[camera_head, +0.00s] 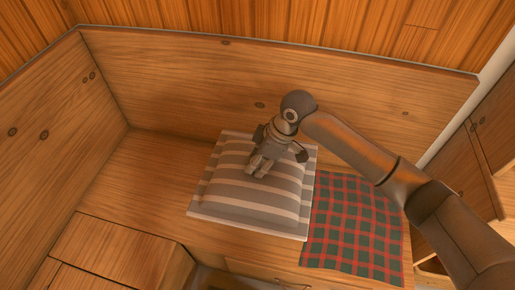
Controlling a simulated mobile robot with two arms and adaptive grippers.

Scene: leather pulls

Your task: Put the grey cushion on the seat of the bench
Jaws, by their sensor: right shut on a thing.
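The grey cushion (250,197) has pale stripes and a light flat border. It is over the seat of the wooden bench (150,170), near the middle of the view. My right gripper (257,172) points down onto the cushion's upper part and is shut on it. The gripper hides a little of the cushion. The cushion looks flat, and I cannot tell whether it rests fully on the seat. My left gripper is not in view.
A dark green and red checked cloth (352,230) lies on the right part of the bench, beside the cushion. The bench's high back (190,75) stands behind. The seat is bare on the left. A wooden block-like piece (115,255) stands at the lower left.

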